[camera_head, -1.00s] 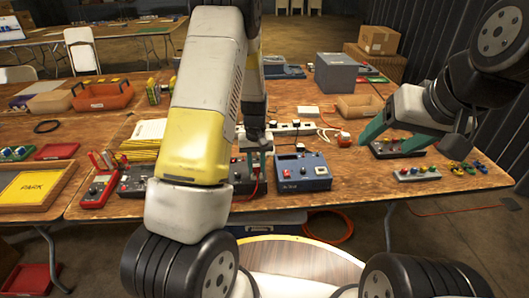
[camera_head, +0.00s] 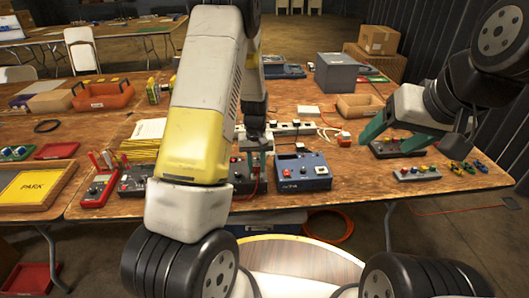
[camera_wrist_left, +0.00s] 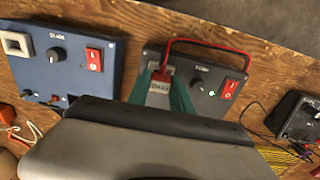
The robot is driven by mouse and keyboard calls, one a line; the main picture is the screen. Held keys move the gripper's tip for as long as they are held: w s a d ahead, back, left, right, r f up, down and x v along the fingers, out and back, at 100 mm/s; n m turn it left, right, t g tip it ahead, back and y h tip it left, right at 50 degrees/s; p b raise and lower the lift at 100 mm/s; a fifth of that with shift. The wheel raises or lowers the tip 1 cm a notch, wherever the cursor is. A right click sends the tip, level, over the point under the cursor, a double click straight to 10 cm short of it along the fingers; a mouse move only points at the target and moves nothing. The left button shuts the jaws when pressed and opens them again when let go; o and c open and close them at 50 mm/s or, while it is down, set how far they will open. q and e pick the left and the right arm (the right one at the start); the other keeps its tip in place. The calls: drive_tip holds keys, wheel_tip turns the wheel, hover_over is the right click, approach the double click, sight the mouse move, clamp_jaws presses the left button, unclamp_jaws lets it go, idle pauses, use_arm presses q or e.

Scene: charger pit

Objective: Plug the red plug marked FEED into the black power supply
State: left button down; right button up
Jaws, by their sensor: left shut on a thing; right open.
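My left gripper (camera_wrist_left: 162,94) is shut on the red plug (camera_wrist_left: 158,88), whose grey tag is too small to read surely. The plug is at the left part of the supply's face; I cannot tell whether it is seated in a socket. Its red cable arcs along the supply's far edge. My left gripper (camera_head: 257,160) also shows in the head view. My right gripper (camera_head: 394,137) is open and holds nothing visible.
A blue instrument box (camera_head: 303,172) stands close to the right of the supply. A white power strip (camera_head: 294,129) lies behind it. A red meter (camera_head: 98,188) is at the left. A small grey panel (camera_head: 417,174) lies front right, with bare table between.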

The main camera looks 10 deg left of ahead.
use_arm(q)
drive_tip(key=shift+f, duration=0.5)
idle(0.8)
drive_tip(key=c, duration=1.1)
unclamp_jaws()
drive_tip(key=shift+o, duration=0.2)
drive_tip(key=o, duration=0.3)
drive_tip(key=shift+r, duration=3.75)
